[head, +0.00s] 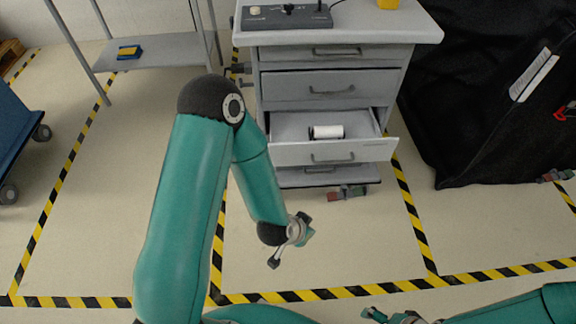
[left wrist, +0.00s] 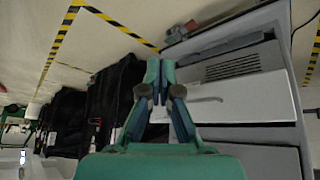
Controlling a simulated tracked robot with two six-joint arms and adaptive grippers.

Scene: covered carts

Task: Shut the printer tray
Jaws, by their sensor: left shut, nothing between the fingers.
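I cannot make out a printer in either view. A grey drawer unit (head: 417,25) stands at the top centre of the head view. One lower drawer (head: 350,152) is pulled out, with a white roll (head: 327,132) inside. My left gripper (head: 299,236) is in front of and below this drawer, apart from it. In the left wrist view my left gripper (left wrist: 160,68) is shut and empty, fingertips together, with a pale handled panel (left wrist: 250,100) of the unit behind. My right gripper (head: 388,317) is at the bottom edge, partly cut off, its opening unclear.
A dark control box (head: 287,17) with a lever sits on the unit's top. A grey shelf (head: 160,52) stands at left, a blue cart (head: 14,130) at the far left. A black covered cart (head: 470,120) stands at right. The taped floor between is mostly clear.

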